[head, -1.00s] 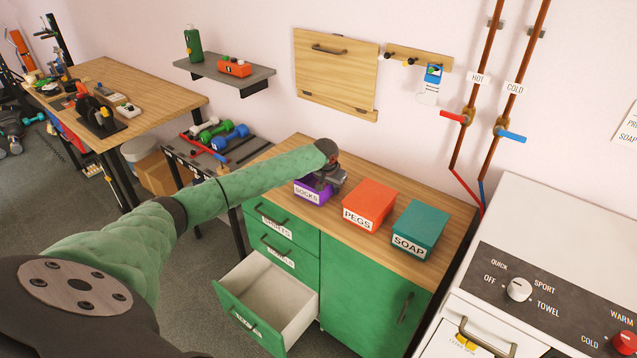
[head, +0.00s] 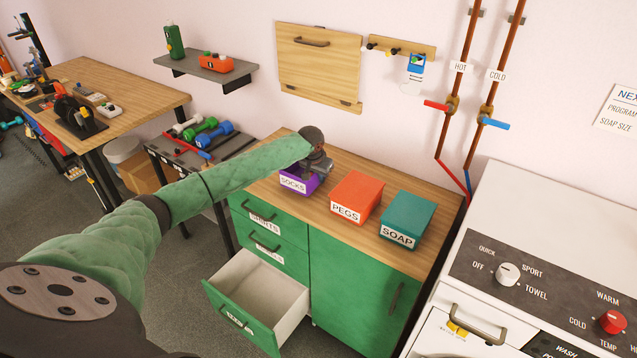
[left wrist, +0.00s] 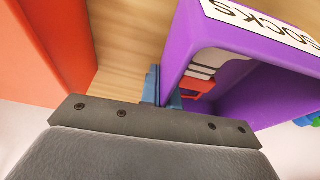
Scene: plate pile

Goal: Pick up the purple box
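The purple box (head: 299,186), labelled SOCKS, is on the wooden top of the green cabinet, at the left of a row of boxes. It is open-topped in the left wrist view (left wrist: 183,50), with white and red things inside. My left gripper (head: 316,170) is at the box's right rear side and hides part of it. In the left wrist view, its blue fingers (left wrist: 163,92) straddle one purple wall, one outside and one inside, close against it; it looks shut on that wall. I cannot tell whether the box is lifted. My right gripper is not in view.
A red-orange PEGS box (head: 356,196) stands just right of the purple box, then a teal SOAP box (head: 408,217). An open drawer (head: 262,300) juts from the green cabinet (head: 355,290). A white washer (head: 560,235) stands at the right. Pipes (head: 480,75) run up the wall.

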